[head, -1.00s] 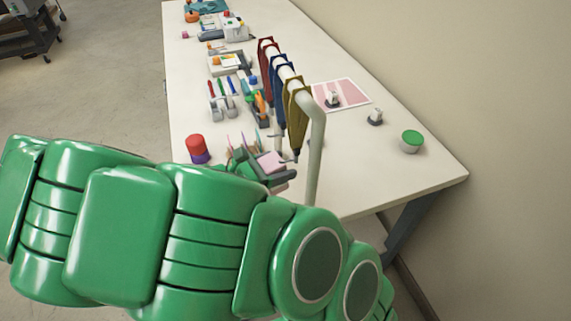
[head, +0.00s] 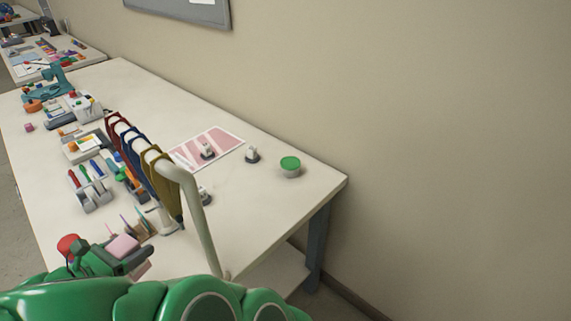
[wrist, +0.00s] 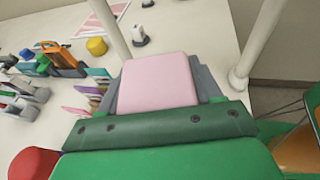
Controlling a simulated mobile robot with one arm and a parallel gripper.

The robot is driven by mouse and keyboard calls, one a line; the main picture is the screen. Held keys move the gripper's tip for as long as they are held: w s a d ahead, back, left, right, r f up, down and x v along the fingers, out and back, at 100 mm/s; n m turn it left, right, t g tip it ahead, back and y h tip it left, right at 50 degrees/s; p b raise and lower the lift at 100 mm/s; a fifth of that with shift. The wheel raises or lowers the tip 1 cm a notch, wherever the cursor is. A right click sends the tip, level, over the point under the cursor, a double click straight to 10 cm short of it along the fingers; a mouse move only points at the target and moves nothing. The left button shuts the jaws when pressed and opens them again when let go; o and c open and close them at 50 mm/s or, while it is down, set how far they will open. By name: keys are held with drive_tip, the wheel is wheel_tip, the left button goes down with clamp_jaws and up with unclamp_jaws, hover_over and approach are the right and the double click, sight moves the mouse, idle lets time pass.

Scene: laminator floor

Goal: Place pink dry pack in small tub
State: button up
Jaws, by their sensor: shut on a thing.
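The pink dry pack (head: 122,246) is a soft-edged pink block held in my gripper (head: 128,255), at the lower left of the head view. In the wrist view the pack (wrist: 158,80) sits between the two grey fingers, which are shut on it. A small round tub (head: 291,170) with a green top stands on the right part of the table near the wall. I cannot tell whether the green is a lid or contents. My gripper is apart from the tub, on the near side of the rack post.
A white rack (head: 195,215) with hanging red, blue and yellow straps stands between my gripper and the tub. A pink sheet (head: 215,145) and small white-and-grey items (head: 252,155) lie beyond it. A red cylinder (wrist: 32,163) is close to my gripper. Table around the tub is clear.

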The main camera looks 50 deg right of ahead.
drive_tip(key=w+a+f+n+t, duration=0.1)
drive_tip(key=w+a, duration=0.4)
drive_tip(key=a, duration=0.2)
drive_tip(key=w+a+n+t, duration=0.1)
drive_tip(key=w+a, duration=0.4)
drive_tip(key=a, duration=0.3)
drive_tip(key=w+a+r+t+y, duration=0.1)
drive_tip(key=w+r, duration=0.5)
drive_tip(key=w+d+r, duration=0.7)
drive_tip(key=d+r, duration=0.5)
drive_tip(key=r, duration=0.1)
drive_tip(key=d+r+m+g, duration=0.1)
drive_tip(key=d+r, duration=0.2)
drive_tip(key=d, duration=0.3)
drive_tip(key=d+r+g+h, duration=0.1)
drive_tip(key=d+r, duration=0.2)
drive_tip(key=d, duration=0.3)
drive_tip(key=d+r+m+g, duration=0.1)
drive_tip(key=d+r, duration=0.2)
drive_tip(key=d, duration=0.3)
drive_tip(key=m+g, duration=0.3)
drive_tip(key=g, duration=0.1)
hover_over(293, 160)
wheel_tip(293, 160, down, 22)
drive_tip(key=shift+d+f, duration=0.1)
drive_tip(key=shift+f, duration=3.75)
